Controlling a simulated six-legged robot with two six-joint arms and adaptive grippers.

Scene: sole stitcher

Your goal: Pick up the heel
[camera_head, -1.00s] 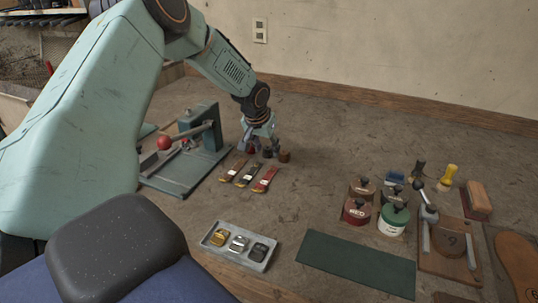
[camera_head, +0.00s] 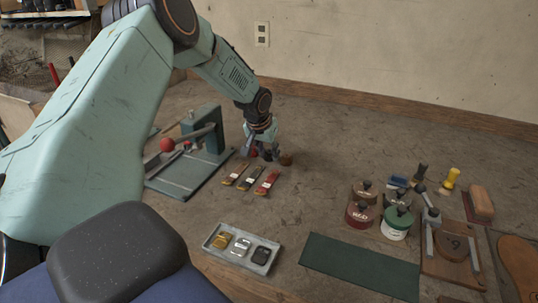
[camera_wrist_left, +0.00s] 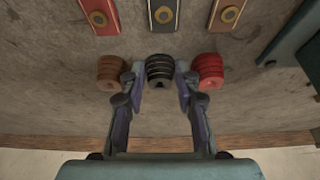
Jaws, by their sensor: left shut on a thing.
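My left gripper (camera_head: 264,155) is at the back of the workbench, pointing down. In the left wrist view my left gripper (camera_wrist_left: 160,84) has its two fingers on either side of a black ridged heel (camera_wrist_left: 160,68) and is shut on it. A brown heel (camera_wrist_left: 110,70) is to its left and a red heel (camera_wrist_left: 208,70) to its right, both close to the fingers. In the head view the brown heel (camera_head: 286,159) shows right of the gripper; the fingers largely hide the black heel. My right gripper is not in view.
Three strips (camera_head: 251,179) lie just in front of the heels. A green press with a red-knobbed lever (camera_head: 205,135) stands to the left. A grey tray (camera_head: 243,249), a green mat (camera_head: 360,267) and several tins (camera_head: 397,222) are nearer.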

